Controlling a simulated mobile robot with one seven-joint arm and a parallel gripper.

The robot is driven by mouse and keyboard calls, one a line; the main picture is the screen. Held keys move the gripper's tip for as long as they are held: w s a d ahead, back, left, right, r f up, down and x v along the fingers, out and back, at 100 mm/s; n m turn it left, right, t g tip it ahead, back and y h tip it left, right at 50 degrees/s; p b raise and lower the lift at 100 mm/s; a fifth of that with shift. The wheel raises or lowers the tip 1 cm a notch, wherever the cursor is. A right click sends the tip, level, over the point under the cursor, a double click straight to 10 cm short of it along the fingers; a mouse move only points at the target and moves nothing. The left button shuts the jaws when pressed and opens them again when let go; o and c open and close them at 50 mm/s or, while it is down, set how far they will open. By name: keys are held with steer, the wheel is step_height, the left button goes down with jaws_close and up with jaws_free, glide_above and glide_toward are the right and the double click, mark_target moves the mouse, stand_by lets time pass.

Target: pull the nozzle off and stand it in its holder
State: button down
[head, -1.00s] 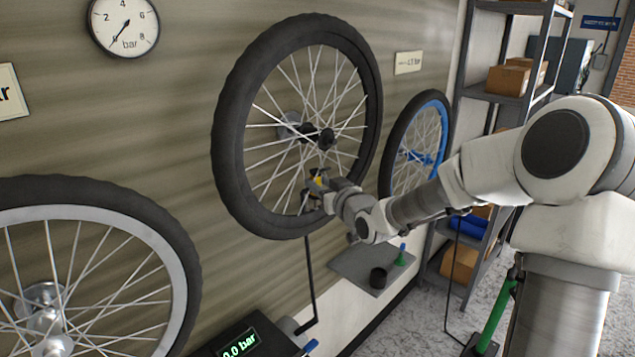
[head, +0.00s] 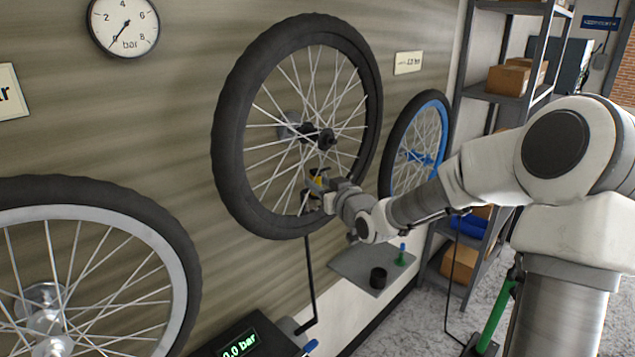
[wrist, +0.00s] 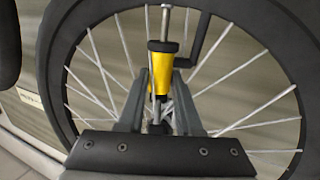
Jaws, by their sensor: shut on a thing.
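The nozzle is yellow with black ends (wrist: 163,68). It stands roughly upright between the fingers of my gripper (wrist: 160,104), which is shut on it. In the head view the nozzle (head: 317,175) shows small at the lower spokes of the middle wheel (head: 237,175), just inside its rim. A metal stem lines up with it in the wrist view; I cannot tell whether the nozzle still sits on the valve. A black hose (head: 310,275) hangs below the wheel. A dark cup, apparently the holder (head: 378,278), stands on a grey wall shelf (head: 350,262), below and right of my gripper.
A green bottle with a blue top (head: 401,257) stands beside the cup. The pump box with a green display (head: 240,343) is at the bottom. A pale-rimmed wheel (head: 180,260) is at left, a blue-rimmed wheel (head: 441,130) at right. Shelving (head: 480,94) stands behind my arm.

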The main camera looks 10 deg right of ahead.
steer(key=shift+r, duration=0.2)
steer(key=shift+r+p, duration=0.55)
steer(key=shift+r, duration=0.1)
steer(key=shift+r, duration=0.25)
steer(key=c, duration=0.5)
jaws_free()
steer(key=shift+f, duration=0.1)
